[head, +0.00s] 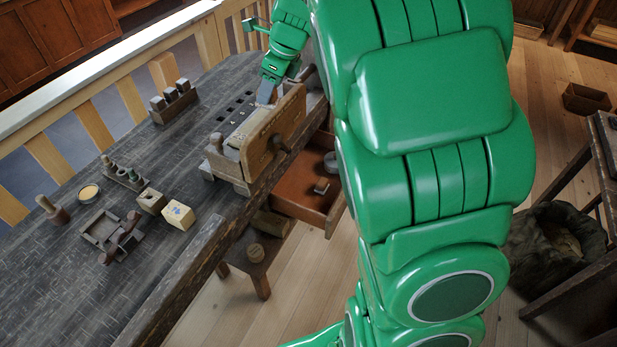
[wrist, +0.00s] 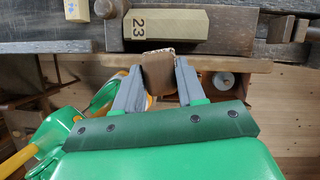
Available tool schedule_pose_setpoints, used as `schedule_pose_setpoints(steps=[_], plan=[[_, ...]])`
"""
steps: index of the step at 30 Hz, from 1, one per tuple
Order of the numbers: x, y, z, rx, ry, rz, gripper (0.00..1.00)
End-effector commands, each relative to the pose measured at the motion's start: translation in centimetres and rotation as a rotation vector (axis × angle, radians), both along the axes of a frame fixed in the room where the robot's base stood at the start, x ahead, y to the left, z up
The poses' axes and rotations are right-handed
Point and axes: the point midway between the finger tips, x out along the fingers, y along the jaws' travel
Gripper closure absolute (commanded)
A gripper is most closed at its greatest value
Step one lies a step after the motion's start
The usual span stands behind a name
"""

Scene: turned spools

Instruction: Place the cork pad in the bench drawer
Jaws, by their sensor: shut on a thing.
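My gripper (wrist: 158,78) shows up close in the wrist view, its two grey fingers shut on a small brown block-like piece, which I take to be the cork pad (wrist: 158,72). In the head view my gripper (head: 267,96) is at the far end of the wooden vise (head: 265,132), and the held piece cannot be made out there. The bench drawer (head: 296,190) is pulled open below the bench edge, right of the vise. It holds a round grey item (head: 331,162) and a small block (head: 321,186). My arm hides part of the drawer's right side.
A pale block marked 23 (wrist: 165,30) lies just beyond my fingers. The dark bench (head: 110,215) carries a pale block (head: 178,215), a tool rack (head: 173,101) and several small items. A low stool (head: 255,255) stands under the bench. Wooden floor is open in front.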

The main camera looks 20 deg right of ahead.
Motion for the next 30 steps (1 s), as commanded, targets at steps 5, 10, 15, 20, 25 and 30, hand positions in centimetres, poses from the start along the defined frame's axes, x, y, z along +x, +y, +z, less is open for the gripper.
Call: schedule_pose_setpoints(steps=[5, 10, 15, 20, 25, 30], plan=[[-1.3, -4.4, -0.1, -0.001, 0.0, -0.084, 0.9], [-2.2, -6.8, -0.3, -0.002, 0.001, -0.132, 0.9], [-3.0, -8.7, -0.4, -0.002, 0.0, -0.169, 0.9], [-3.7, -10.2, -0.4, -0.003, -0.001, -0.202, 0.9], [-3.8, -10.0, -3.3, 0.0, 0.005, -0.198, 0.9], [-3.7, -9.9, -6.2, -0.001, 0.004, -0.196, 0.9]])
